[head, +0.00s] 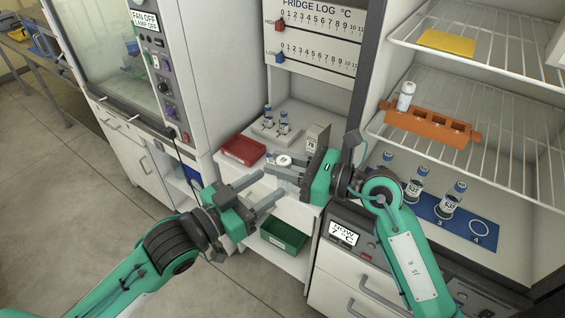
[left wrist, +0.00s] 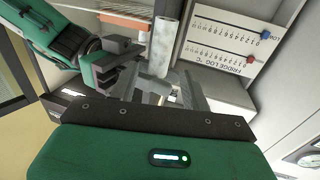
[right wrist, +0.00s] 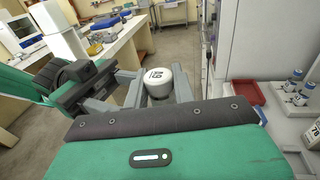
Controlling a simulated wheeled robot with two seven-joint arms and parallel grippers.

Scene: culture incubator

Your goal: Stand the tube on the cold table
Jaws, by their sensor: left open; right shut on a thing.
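The tube, with a white cap, is in my right gripper (head: 277,166). In the head view the cap (head: 284,160) shows between the fingers; in the right wrist view the labelled cap (right wrist: 158,82) faces the camera. A pale cylinder (left wrist: 162,45), apparently its body, shows in the left wrist view. My left gripper (head: 268,187) is open and empty, just below and left of the right one. I cannot tell surely which surface is the cold table; a blue mat (head: 430,208) with numbered spots lies in the open cabinet, holding several vials, with spot 4 bare.
An orange rack (head: 430,125) with a white-capped tube and a yellow block (head: 447,43) sit on wire shelves. A red tray (head: 243,151), a white block with two vials (head: 268,132) and a grey box (head: 317,138) stand behind the grippers. A green bin (head: 284,235) is below.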

